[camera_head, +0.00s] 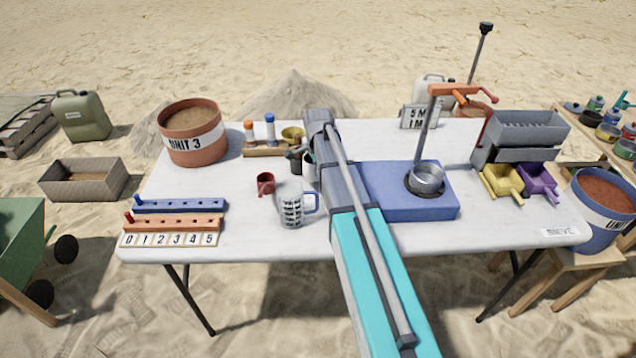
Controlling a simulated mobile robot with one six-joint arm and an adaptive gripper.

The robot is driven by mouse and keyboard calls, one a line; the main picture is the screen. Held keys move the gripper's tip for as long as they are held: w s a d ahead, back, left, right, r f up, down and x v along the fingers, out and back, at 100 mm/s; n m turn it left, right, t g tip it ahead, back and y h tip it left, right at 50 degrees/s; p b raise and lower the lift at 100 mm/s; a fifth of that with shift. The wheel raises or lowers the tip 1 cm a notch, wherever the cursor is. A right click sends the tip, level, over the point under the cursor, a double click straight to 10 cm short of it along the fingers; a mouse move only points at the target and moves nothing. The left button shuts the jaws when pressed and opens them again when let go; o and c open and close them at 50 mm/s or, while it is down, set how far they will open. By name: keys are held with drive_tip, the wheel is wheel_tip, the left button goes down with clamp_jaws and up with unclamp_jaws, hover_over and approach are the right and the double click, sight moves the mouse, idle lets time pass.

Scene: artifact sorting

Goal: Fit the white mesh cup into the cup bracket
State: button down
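The white mesh cup (291,207) stands upright on the white table, left of my arm. It has dark slots in its wall and a blue handle on its right side. A dark ring holder (410,187) on a blue base (386,201) stands right of my arm and looks like the cup bracket, though I cannot be sure. A silver bowl-like piece (428,177) sits in it. My gripper (297,158) shows only in part as dark pieces beside my arm, behind the mesh cup and apart from it. Its fingers are too small and hidden to read.
A small red cup (265,184) stands just left of the mesh cup. An orange crank on a post (452,92) rises over the blue base. Peg racks (178,223) lie at the front left, and a sand bucket (192,140) stands behind. The table's front middle is clear.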

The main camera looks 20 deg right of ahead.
sight(318, 179)
drive_tip(key=shift+f, duration=0.1)
idle(0.3)
drive_tip(key=shift+f+b, duration=1.8)
drive_tip(key=shift+b, duration=0.1)
drive_tip(key=shift+f, duration=0.2)
drive_tip(key=c, duration=0.8)
unclamp_jaws()
drive_tip(key=shift+r, duration=0.1)
drive_tip(key=shift+r, duration=0.15)
wheel_tip(318, 179, up, 12)
drive_tip(key=p, duration=1.2)
